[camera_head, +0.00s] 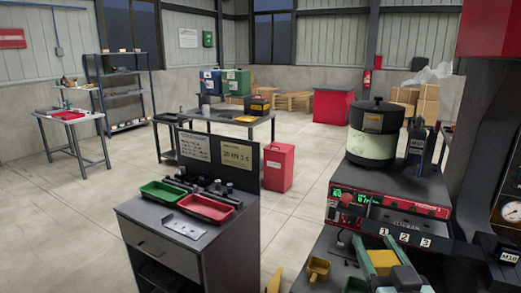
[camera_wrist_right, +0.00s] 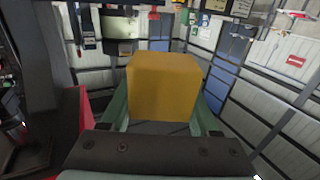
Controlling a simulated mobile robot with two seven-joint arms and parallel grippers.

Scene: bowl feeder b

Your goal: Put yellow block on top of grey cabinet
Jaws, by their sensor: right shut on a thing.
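The yellow block (camera_wrist_right: 163,87) is held between the green fingers of my right gripper (camera_wrist_right: 163,108) in the right wrist view. In the head view the block (camera_head: 384,261) shows at the lower right, with my right gripper (camera_head: 380,262) shut on it in front of the feeder machine. The grey cabinet (camera_head: 165,252) stands left of centre in the head view, well to the left of the block. It has a drawer front and a dark top.
On the cabinet top are a green tray (camera_head: 163,193), a red tray (camera_head: 208,208), a pale metal plate (camera_head: 184,227) and several dark fittings. A dark panel with signs (camera_head: 238,158) rises behind. A yellow scoop (camera_head: 318,267) lies left of my right gripper. The cabinet top's front edge is partly clear.

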